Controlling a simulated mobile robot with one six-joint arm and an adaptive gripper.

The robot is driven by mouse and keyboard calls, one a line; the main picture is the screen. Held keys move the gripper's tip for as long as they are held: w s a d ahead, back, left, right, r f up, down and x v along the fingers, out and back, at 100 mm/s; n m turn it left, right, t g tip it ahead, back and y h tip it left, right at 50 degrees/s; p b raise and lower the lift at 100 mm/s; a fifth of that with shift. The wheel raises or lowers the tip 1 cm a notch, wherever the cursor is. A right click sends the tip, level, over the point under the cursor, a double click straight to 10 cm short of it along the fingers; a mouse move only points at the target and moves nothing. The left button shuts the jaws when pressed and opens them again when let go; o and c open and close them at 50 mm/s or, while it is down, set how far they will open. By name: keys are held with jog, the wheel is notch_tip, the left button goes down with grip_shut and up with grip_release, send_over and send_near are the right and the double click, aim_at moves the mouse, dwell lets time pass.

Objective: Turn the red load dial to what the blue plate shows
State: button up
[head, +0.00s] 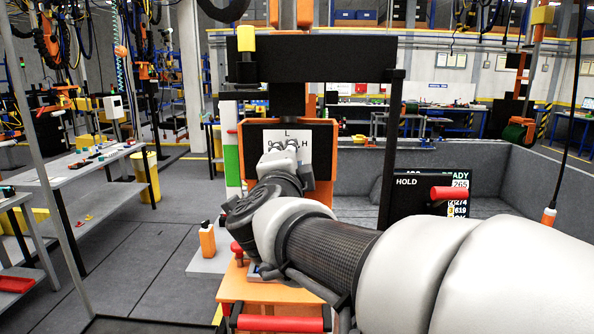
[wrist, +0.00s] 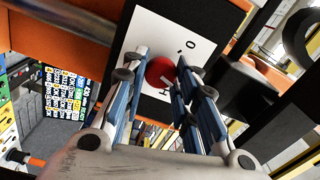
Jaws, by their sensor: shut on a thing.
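The red load dial (wrist: 160,72) sits on a white plate (wrist: 152,30) with black letters on a dark panel. My gripper (wrist: 161,80) has its fingers on both sides of the dial and is shut on it. In the head view, my gripper (head: 284,150) reaches the white plate (head: 287,135), where an L at the top and an H at the right show. The dial itself is hidden there behind my gripper, and its exact pointing is unclear. I cannot make out a blue plate in either view.
A dark screen (head: 410,198) reading HOLD and READY stands at the right, with a red handle (head: 449,193) in front. A black beam (head: 318,60) crosses above the panel. An orange base (head: 252,285) with a red bar (head: 280,324) lies below. Grey floor (head: 155,255) is open at the left.

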jog(key=shift+m+b, duration=2.45)
jog(key=shift+m, duration=1.65)
jog(key=o, duration=1)
jog(key=shift+f, duration=0.1)
jog(key=shift+o, duration=0.2)
jog(key=s, duration=1.2)
jog(key=shift+a, duration=0.2)
